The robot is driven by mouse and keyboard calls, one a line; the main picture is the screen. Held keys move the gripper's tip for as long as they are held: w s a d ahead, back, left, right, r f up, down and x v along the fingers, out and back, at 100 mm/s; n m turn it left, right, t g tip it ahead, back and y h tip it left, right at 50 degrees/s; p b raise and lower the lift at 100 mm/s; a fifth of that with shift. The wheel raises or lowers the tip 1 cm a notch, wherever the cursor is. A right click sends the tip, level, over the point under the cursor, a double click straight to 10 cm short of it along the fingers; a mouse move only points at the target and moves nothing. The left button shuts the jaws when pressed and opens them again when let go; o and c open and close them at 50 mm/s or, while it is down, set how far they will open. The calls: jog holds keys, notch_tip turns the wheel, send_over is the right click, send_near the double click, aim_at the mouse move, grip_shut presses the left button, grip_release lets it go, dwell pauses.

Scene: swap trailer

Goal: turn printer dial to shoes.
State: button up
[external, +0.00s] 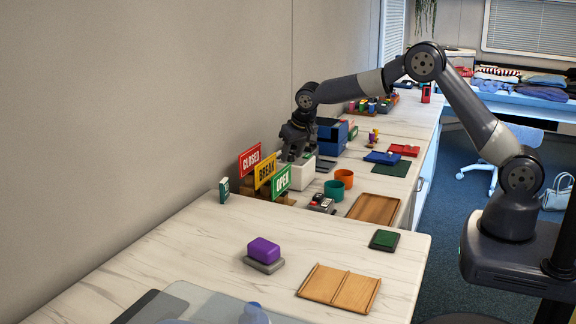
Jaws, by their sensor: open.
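A small white box-shaped device (302,168), which looks like the printer, stands on the counter near the wall. My gripper (291,155) points down at it, at its upper left side, and hides part of it. The dial and its markings cannot be made out, so its setting does not show. My gripper is open. Whether its fingers touch the device is too small to tell.
The CLOSED (250,159), BREAK (265,171) and OPEN (282,180) signs stand close in front of the device. A blue box (335,138) is just behind it. Teal (334,190) and orange (345,178) cups stand to its right. A wooden tray (374,208) lies further right.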

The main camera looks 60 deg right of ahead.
jog(key=shift+r, duration=0.1)
jog(key=v, duration=1)
jog(key=shift+s+r, duration=0.15)
jog(key=shift+r, duration=0.1)
jog(key=x, duration=1.1)
jog(key=shift+r+n, duration=0.1)
jog(key=shift+n, duration=0.2)
jog(key=shift+a, duration=0.1)
